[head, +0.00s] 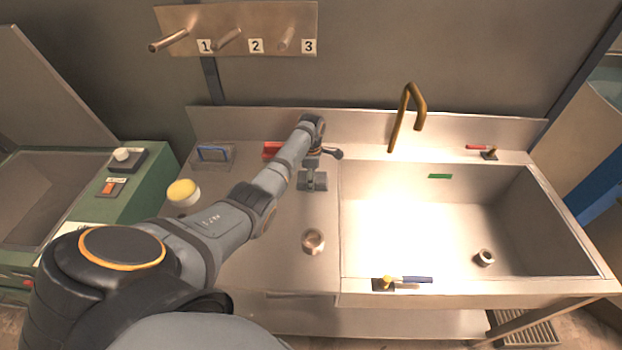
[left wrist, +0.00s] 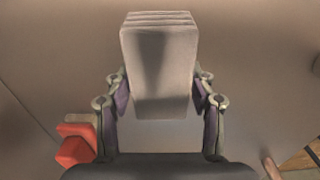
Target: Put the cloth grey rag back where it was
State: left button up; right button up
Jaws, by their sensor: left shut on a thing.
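The grey rag (left wrist: 159,75) is a folded block with layered edges at its far end in the left wrist view. My left gripper (left wrist: 160,95) is shut on it, one finger at each side. In the head view my left gripper (head: 314,160) is over the back part of the steel counter, left of the sink. The rag (head: 312,182) shows there as a small grey block at the gripper. I cannot tell whether it touches the counter. My right gripper is not in view.
A red object (head: 271,150) is left of the gripper, also in the left wrist view (left wrist: 76,146). A blue-handled item (head: 213,153), a yellow-topped tub (head: 183,193) and a copper cup (head: 313,241) stand on the counter. The sink (head: 430,225) is right; numbered pegs (head: 235,30) hang above.

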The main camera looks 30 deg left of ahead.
pick_arm(q)
jog(key=o, duration=1.1)
jog(key=shift+r, duration=0.35)
notch_tip(320, 180, up, 12)
jog(key=b, duration=0.1)
jog(key=shift+f, duration=0.25)
